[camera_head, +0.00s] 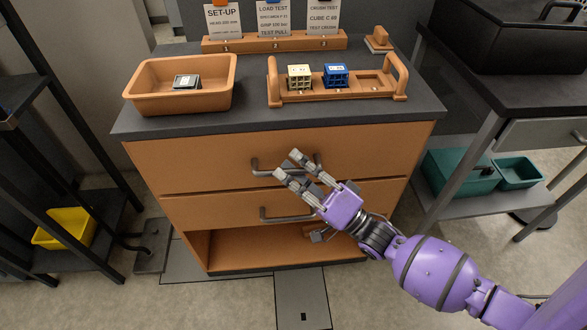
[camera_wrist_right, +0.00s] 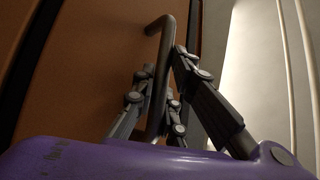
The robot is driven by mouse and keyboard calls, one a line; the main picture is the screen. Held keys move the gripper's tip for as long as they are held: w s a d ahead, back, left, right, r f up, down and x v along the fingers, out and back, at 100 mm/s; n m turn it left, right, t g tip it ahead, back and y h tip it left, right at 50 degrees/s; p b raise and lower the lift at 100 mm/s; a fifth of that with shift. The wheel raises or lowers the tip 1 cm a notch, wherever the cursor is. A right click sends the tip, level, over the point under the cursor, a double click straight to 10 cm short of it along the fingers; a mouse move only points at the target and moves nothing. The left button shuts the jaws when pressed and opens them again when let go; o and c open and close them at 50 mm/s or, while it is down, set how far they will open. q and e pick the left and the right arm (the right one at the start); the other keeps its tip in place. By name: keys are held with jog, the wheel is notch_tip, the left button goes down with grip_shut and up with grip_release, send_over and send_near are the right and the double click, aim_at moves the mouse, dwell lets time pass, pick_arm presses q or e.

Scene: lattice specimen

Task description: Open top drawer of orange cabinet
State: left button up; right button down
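The orange cabinet (camera_head: 180,210) stands ahead under a dark top. Its top drawer (camera_head: 200,165) looks shut, its front flush with the cabinet. The grey bar handle (camera_head: 257,168) of that drawer is partly hidden behind my right gripper (camera_head: 287,164). The gripper's fingers are spread, one tip higher than the other, in front of the handle. In the right wrist view the handle (camera_wrist_right: 166,50) runs between the fingers of the right gripper (camera_wrist_right: 163,78). A clear grip on it does not show. My left gripper is out of view.
A lower drawer handle (camera_head: 285,216) and an open shelf sit below. On top are an orange tray (camera_head: 144,98) holding a small dark-and-white item, and a carrier (camera_head: 340,95) with a yellowish and a blue lattice cube. Dark racks flank the cabinet.

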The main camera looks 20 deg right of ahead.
jog(key=shift+s+a, duration=0.1)
jog(key=shift+s, duration=0.4)
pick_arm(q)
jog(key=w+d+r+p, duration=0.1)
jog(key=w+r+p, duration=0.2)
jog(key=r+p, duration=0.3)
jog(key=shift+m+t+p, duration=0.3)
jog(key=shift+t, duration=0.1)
pick_arm(e)
jog(key=s+a, duration=0.3)
jog(key=s, duration=0.9)
jog(key=s+a, duration=0.4)
jog(key=s, duration=0.8)
jog(key=c, duration=2)
grip_release()
jog(key=shift+d, duration=0.1)
jog(key=shift+c, duration=0.2)
jog(key=v, duration=1.2)
